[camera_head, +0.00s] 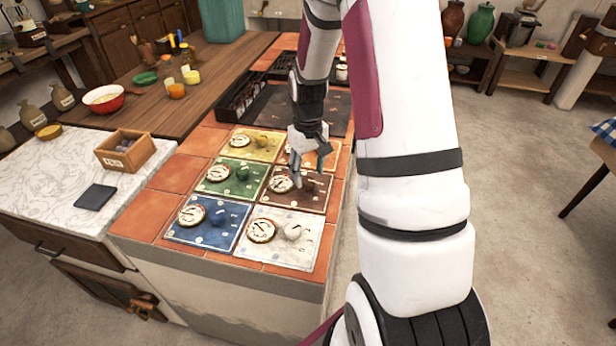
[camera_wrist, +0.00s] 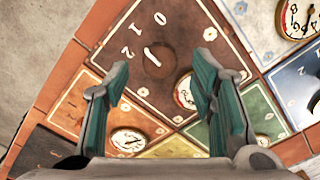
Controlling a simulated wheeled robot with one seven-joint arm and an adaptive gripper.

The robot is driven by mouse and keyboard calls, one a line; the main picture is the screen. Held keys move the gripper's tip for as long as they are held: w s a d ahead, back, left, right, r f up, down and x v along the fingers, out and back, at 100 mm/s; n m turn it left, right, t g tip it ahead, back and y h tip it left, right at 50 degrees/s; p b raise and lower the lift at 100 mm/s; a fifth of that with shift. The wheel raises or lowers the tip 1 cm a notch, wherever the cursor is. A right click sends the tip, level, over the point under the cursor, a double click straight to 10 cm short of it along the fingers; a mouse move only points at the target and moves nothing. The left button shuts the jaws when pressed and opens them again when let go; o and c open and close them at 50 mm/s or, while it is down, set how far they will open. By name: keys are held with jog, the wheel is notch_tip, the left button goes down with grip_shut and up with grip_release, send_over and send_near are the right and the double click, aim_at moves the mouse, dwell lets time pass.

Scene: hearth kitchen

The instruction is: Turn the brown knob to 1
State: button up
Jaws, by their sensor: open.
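Printed 0, 1 and 2 (camera_wrist: 131,40) stand to the upper left of the knob. I cannot tell exactly which number the mark points at. A round dial (camera_wrist: 184,92) sits beside the knob. My gripper (camera_wrist: 162,62) is open above the panel, its teal fingers on either side of the knob in the picture; contact cannot be seen.
Blue (camera_head: 207,222), green (camera_head: 231,178), white (camera_head: 284,238) and yellow (camera_head: 250,145) panels with their own dials and knobs lie close around. A wooden box (camera_head: 125,150) stands on the marble top at left. My arm covers part of the head view.

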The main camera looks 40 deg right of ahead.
aim_at(308, 180)
notch_tip(308, 180, up, 9)
dwell(0.3)
jog(key=shift+r, duration=0.1)
dwell(0.4)
jog(key=s+a+r+t+p, duration=0.1)
jog(key=s+a+r, duration=0.3)
jog(key=a+r, duration=0.25)
jog(key=s+a+r+t, duration=0.1)
jog(key=s+a+r, duration=0.35)
jog(key=r, duration=0.25)
jog(key=s+a+r+t, duration=0.1)
jog(key=s+a+r, duration=0.1)
jog(key=s+a, duration=0.2)
jog(key=s+a+r+n+t+p, duration=0.1)
jog(key=s+a, duration=0.3)
jog(key=s, duration=0.6)
jog(key=shift+a+r, duration=0.3)
jog(key=shift+r, duration=0.6)
